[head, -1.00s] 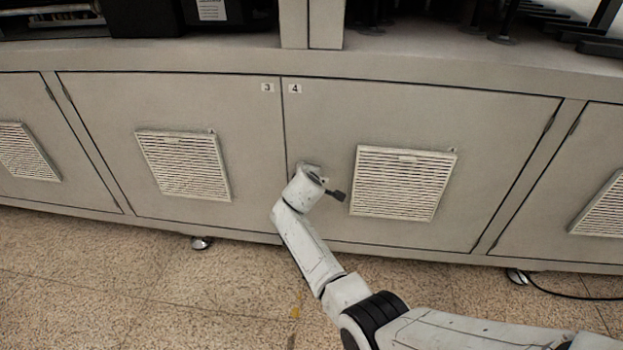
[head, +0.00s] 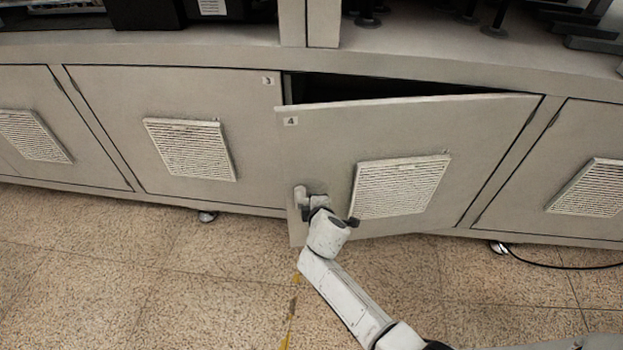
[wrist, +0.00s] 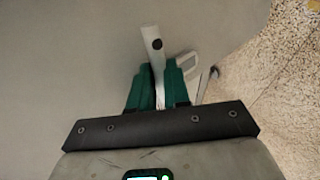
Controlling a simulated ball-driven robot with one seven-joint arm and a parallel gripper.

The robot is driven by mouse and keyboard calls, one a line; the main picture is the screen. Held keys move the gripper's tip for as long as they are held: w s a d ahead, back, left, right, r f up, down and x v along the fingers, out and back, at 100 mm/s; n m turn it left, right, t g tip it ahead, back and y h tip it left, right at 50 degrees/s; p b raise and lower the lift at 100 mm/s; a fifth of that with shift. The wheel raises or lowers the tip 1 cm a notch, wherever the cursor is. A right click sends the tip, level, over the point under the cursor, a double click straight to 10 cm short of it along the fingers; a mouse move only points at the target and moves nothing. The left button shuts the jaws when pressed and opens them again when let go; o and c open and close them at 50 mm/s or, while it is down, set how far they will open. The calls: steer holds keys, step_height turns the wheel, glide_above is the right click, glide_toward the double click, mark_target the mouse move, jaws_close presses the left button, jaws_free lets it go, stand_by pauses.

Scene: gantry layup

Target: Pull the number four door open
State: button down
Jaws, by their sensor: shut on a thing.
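The number four door (head: 400,120) stands partly open in the head view, its left edge swung out from the cabinet and its hinge side at the right. A dark gap shows above its top edge. Its handle (wrist: 153,50) shows in the wrist view as a pale bar with a dark round spot. My gripper (wrist: 158,85), with green fingers, is shut on the handle. In the head view my gripper (head: 302,198) is at the door's lower left, partly hidden by my wrist.
The number three door (head: 120,100) is shut at the left, and another shut door (head: 540,215) is at the right. The speckled floor (head: 150,280) in front is open. A black cable (head: 560,292) lies on the floor at the right, near a caster (head: 498,248).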

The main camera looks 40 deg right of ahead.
steer(key=s+a+n+y+p, duration=0.1)
steer(key=s+a, duration=0.1)
steer(key=s, duration=0.3)
steer(key=s+a+n+t+p, duration=0.1)
steer(key=s+a+p, duration=0.1)
steer(key=s, duration=0.3)
steer(key=shift+s+a+f+y, duration=0.2)
steer(key=shift+s+a+y, duration=0.2)
steer(key=shift+a, duration=0.4)
steer(key=c, duration=1.1)
jaws_free()
steer(key=shift+w+r, duration=0.1)
steer(key=shift+r, duration=0.05)
steer(key=p+v, duration=0.1)
steer(key=v, duration=1)
steer(key=shift+p, duration=0.35)
steer(key=shift+d, duration=0.1)
steer(key=shift+c, duration=0.2)
